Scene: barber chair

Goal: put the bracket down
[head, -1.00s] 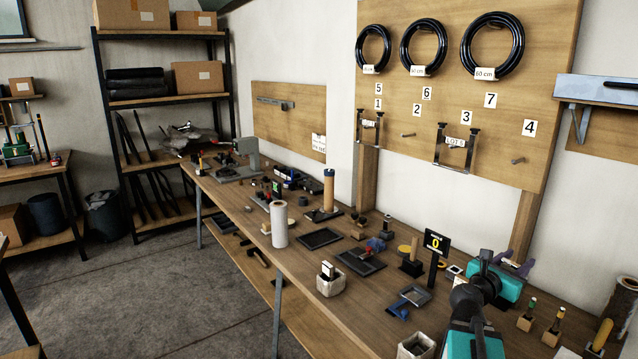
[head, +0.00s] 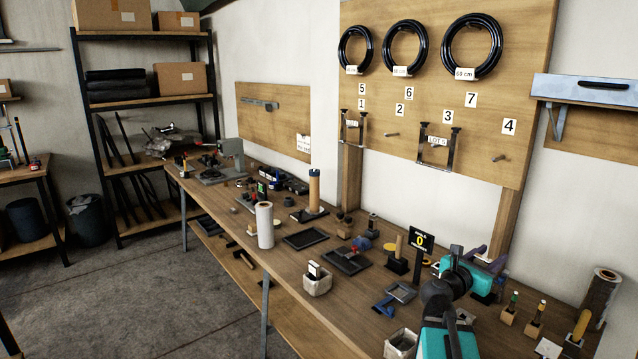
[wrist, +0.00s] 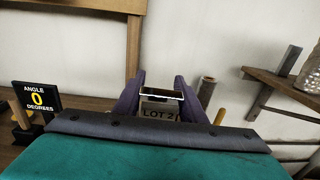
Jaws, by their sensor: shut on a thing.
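My gripper (wrist: 159,90) shows in the wrist view with its two purple fingers shut on the bracket (wrist: 161,95), a dark piece with a bright edge. A tag reading "LOT 2" (wrist: 160,114) shows just below that edge, between the fingers. Much of the bracket is hidden by my wrist. In the head view my gripper (head: 488,258) is above the right part of the workbench (head: 225,215), by the angle display; the bracket cannot be made out there.
The angle display (head: 421,241) reads 0 and stands left of my arm. Frames hang at pegs 1 (head: 352,127) and 3 (head: 437,147); pegs 2 (head: 391,134) and 4 (head: 501,157) are bare. Wooden blocks (head: 508,312) and a dark roll (head: 600,298) stand right.

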